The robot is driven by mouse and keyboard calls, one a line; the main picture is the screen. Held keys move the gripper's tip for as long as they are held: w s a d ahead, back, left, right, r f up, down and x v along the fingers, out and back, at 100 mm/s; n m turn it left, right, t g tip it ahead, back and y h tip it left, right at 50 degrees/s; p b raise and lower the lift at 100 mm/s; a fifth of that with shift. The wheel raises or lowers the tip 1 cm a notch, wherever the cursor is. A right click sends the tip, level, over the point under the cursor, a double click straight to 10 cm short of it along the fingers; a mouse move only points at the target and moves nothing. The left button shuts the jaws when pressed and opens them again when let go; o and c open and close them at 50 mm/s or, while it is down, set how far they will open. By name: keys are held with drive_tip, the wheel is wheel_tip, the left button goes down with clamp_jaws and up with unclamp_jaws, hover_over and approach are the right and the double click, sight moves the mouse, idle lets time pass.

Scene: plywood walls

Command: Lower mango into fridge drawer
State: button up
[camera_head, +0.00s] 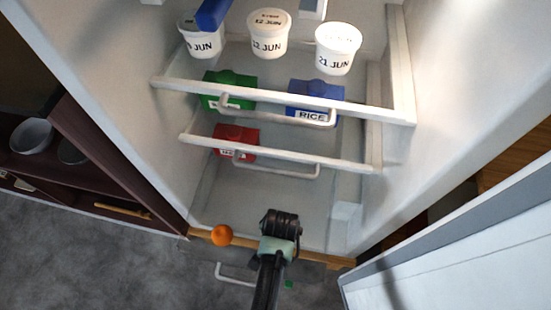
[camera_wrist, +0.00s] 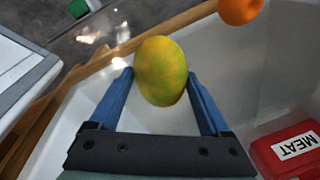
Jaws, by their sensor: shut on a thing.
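The mango (camera_wrist: 160,70), yellow-green, is between the two blue fingers of my gripper (camera_wrist: 160,78) in the wrist view, and the fingers press on its sides. In the head view my gripper (camera_head: 280,222) is at the front of the fridge's lowest level; its fingers and the mango are hidden there. A handle (camera_head: 235,276), apparently of a see-through drawer, shows below the wooden front edge (camera_head: 320,258). The pale fridge interior lies under the mango in the wrist view; I cannot tell the height between them.
An orange (camera_head: 222,235) is left of my gripper at the wooden edge. A red MEAT box (camera_wrist: 288,150) is in the fridge. Green (camera_head: 230,85) and blue RICE (camera_head: 315,97) boxes and dated tubs (camera_head: 338,50) are higher. The open door (camera_head: 460,245) stands at right.

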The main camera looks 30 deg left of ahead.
drive_tip(key=shift+f+b, duration=0.7)
drive_tip(key=shift+f, duration=0.5)
drive_tip(key=shift+f+b, duration=1.6)
drive_tip(key=shift+f, duration=0.7)
idle(0.7)
drive_tip(key=o, duration=1.5)
drive_tip(key=shift+c, duration=0.2)
drive_tip(key=shift+r, duration=0.1)
drive_tip(key=r+p, duration=0.2)
drive_tip(key=r, duration=0.2)
drive_tip(key=s+d+r+p, duration=0.1)
drive_tip(key=r+p, duration=0.1)
drive_tip(key=r, duration=0.2)
drive_tip(key=r+p, duration=0.2)
drive_tip(key=r, duration=0.2)
drive_tip(key=shift+s+d+r, duration=0.2)
drive_tip(key=shift+s+r, duration=0.1)
